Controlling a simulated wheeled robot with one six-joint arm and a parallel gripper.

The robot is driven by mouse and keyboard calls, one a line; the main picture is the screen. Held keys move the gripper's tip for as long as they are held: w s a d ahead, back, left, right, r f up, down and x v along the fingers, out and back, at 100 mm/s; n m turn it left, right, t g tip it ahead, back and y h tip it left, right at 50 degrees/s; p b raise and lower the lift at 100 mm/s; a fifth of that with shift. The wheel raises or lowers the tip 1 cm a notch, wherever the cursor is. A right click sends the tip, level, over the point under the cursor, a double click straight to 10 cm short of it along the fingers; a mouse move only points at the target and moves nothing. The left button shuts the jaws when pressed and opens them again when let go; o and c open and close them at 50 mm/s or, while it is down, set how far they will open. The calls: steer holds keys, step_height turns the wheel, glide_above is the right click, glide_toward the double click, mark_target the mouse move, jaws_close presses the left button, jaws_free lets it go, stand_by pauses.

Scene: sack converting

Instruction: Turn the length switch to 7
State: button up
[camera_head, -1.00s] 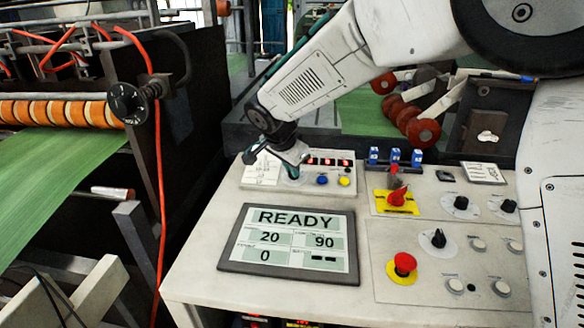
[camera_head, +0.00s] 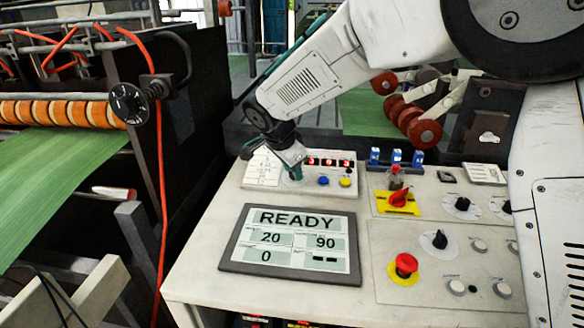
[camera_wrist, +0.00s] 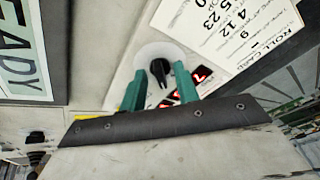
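In the wrist view a black pointer knob (camera_wrist: 159,70) sits on a white round dial; I take it for the length switch. The two teal fingers of my gripper (camera_wrist: 163,84) stand apart, one on each side of the knob, with gaps visible. I cannot tell whether they touch it. The dial's marks and the knob's setting are not readable. In the head view my gripper (camera_head: 292,166) is low over the rear panel, left of the blue button (camera_head: 323,181), and hides the knob. Red lit digits (camera_head: 329,162) show beside it, too small to read surely.
The screen (camera_head: 290,244) reads READY, 20, 90 and 0. A printed roll card (camera_wrist: 228,28) lies beside the dial. A red emergency button (camera_head: 405,264), a red rotary switch (camera_head: 399,198) and several black knobs are to the right. An orange cable (camera_head: 158,200) hangs at left.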

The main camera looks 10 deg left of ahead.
steer(key=v, duration=0.7)
steer(key=shift+r, duration=0.35)
steer(key=shift+s, duration=0.1)
